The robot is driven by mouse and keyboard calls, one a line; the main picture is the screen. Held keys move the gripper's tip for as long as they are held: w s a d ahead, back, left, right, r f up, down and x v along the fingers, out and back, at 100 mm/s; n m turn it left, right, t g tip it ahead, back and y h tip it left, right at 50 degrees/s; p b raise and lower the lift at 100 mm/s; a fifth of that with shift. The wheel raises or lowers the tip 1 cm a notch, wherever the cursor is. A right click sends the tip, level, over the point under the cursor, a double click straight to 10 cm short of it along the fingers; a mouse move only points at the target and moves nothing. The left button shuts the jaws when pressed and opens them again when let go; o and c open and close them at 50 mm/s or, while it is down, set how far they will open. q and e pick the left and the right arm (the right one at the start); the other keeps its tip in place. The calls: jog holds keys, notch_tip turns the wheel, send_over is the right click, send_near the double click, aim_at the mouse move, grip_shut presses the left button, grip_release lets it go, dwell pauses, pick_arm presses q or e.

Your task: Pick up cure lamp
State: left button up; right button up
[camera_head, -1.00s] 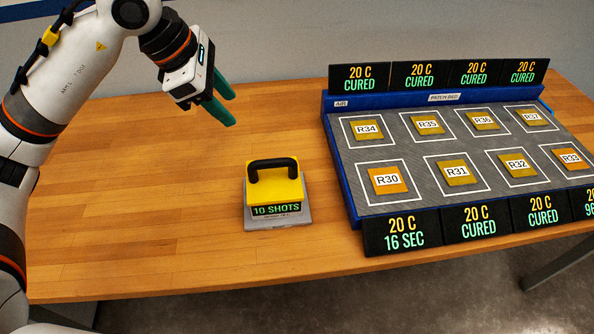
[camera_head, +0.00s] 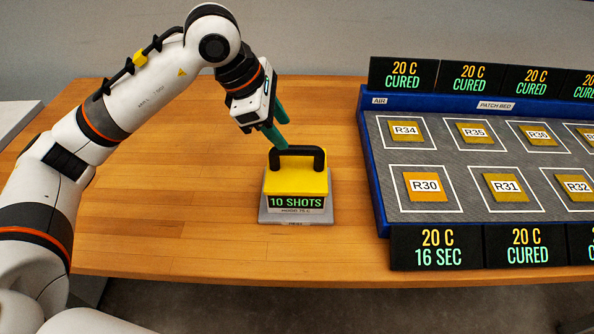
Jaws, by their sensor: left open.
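The cure lamp (camera_head: 296,183) is a yellow block with a black arched handle on top and a front label reading "10 SHOTS". It stands upright on a grey base plate (camera_head: 296,217) on the wooden table. My left gripper (camera_head: 278,134) is open, with its green fingers pointing down just above and behind the handle's left part. I cannot tell whether a finger touches the handle. My right gripper is not in view.
The blue-framed patch bed (camera_head: 372,170) stands right of the lamp. It holds several labelled patches, such as R30 (camera_head: 426,186), whose sign (camera_head: 436,247) reads "20 C 16 SEC". The wooden table (camera_head: 180,210) is clear left of the lamp.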

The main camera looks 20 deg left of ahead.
aim_at(294, 147)
pick_arm(q)
jog(key=x, duration=0.3)
jog(key=shift+w, duration=0.1)
jog(key=p+x, duration=0.1)
jog(key=x, duration=0.3)
jog(key=shift+p, duration=0.4)
jog(key=shift+w+d+f, duration=0.2)
jog(key=shift+f, duration=0.4)
grip_shut()
jog(key=shift+r, duration=0.15)
